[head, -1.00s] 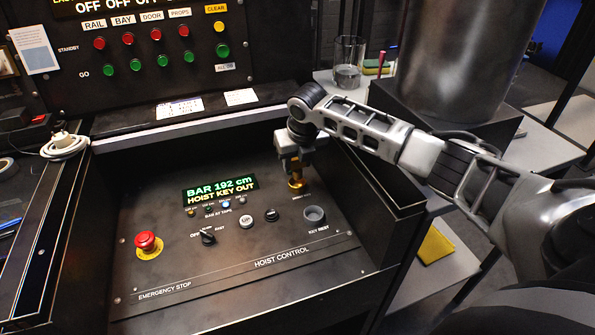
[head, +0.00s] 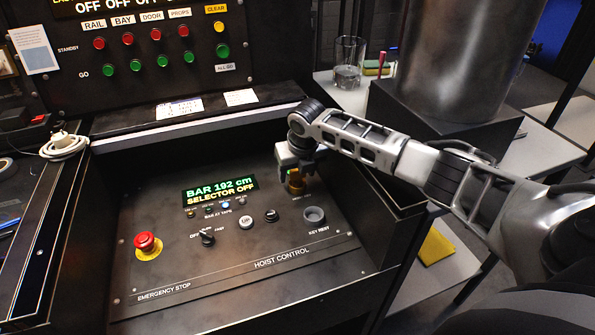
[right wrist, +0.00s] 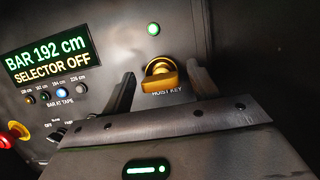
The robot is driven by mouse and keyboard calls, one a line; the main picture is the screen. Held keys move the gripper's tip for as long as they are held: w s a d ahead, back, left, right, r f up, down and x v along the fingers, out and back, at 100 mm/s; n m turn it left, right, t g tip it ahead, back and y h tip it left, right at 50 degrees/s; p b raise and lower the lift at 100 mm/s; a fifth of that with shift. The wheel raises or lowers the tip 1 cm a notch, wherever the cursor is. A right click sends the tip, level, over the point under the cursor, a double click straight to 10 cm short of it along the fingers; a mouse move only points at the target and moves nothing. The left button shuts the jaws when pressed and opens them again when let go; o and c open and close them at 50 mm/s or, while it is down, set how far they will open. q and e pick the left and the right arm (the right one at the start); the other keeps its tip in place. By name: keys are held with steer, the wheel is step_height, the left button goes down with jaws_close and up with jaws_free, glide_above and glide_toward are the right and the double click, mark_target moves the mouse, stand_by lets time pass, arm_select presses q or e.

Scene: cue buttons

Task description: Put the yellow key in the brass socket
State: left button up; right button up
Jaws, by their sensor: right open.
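The yellow key (right wrist: 162,82) sits in the brass socket (right wrist: 158,66) above the HOIST KEY label in the right wrist view. In the head view the key and socket show as a small brass-yellow shape (head: 297,188) at the right of the hoist panel, partly hidden by the gripper. My right gripper (right wrist: 161,77) is open, with one finger on each side of the key and gaps to both. In the head view my right gripper (head: 296,172) is just above the socket. The panel display (head: 219,189) reads BAR 192 cm, SELECTOR OFF. My left gripper is not in view.
The empty grey KEY REST cup (head: 314,214), a black selector knob (head: 208,237), an UP button (head: 246,222) and a red emergency stop (head: 145,241) are on the panel. A raised dark side wall (head: 385,200) borders it on the right. A green light (right wrist: 153,29) glows near the socket.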

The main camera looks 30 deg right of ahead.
arm_select(q)
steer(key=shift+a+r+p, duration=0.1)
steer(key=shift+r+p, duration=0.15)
steer(key=shift+p, duration=0.5)
arm_select(e)
steer(key=v, duration=1.2)
steer(key=shift+r, duration=0.1)
